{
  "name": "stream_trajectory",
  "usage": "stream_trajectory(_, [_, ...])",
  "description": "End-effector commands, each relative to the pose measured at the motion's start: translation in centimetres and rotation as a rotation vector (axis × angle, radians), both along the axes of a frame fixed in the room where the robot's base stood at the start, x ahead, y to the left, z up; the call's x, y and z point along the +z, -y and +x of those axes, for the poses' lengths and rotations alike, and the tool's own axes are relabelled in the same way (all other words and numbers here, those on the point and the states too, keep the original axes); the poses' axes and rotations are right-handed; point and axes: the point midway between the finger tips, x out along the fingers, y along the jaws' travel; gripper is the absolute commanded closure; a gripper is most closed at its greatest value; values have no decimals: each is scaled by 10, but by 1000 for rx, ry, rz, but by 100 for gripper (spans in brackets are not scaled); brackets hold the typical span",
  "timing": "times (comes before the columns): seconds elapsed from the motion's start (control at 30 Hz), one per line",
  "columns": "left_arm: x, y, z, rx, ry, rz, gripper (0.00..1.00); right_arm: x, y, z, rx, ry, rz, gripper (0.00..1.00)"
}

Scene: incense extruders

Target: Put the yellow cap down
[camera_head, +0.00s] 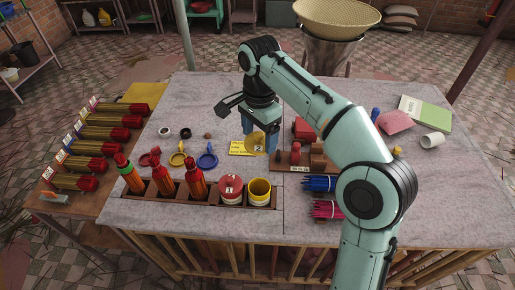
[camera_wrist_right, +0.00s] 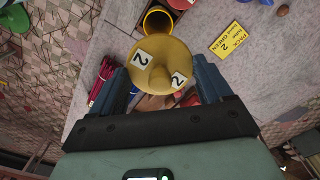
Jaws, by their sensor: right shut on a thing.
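The yellow cap (camera_head: 256,148) is a round disc with a central knob and white "2" labels; it also shows in the right wrist view (camera_wrist_right: 160,80). My right gripper (camera_head: 259,139) is shut on it, with one blue finger on each side. The cap hangs over the table (camera_head: 300,230), close to a yellow card (camera_head: 238,149); I cannot tell its exact height. An open yellow cylinder (camera_head: 259,194) stands in the wooden rack at the front, and its rim shows beyond the cap in the wrist view (camera_wrist_right: 158,20). My left gripper is not in view.
The wooden rack (camera_head: 150,202) also holds red bottles and a red-lidded can (camera_head: 231,189). A block tray (camera_head: 292,166) and blue bundles (camera_head: 318,184) lie right of the gripper.

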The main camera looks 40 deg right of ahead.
Motion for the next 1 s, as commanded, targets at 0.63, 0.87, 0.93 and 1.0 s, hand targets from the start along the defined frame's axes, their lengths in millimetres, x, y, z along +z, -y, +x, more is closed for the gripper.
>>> stream_trajectory(0.63, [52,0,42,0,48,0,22,-98,27,96,1,-8,-1,50])
stream_trajectory(0.87, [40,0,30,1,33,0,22,-158,27,96,1,-6,-1,50])
stream_trajectory(0.93, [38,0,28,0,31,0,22,-171,26,97,1,-3,1,50])
stream_trajectory(1.0, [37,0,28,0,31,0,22,-181,26,97,1,-3,0,50])
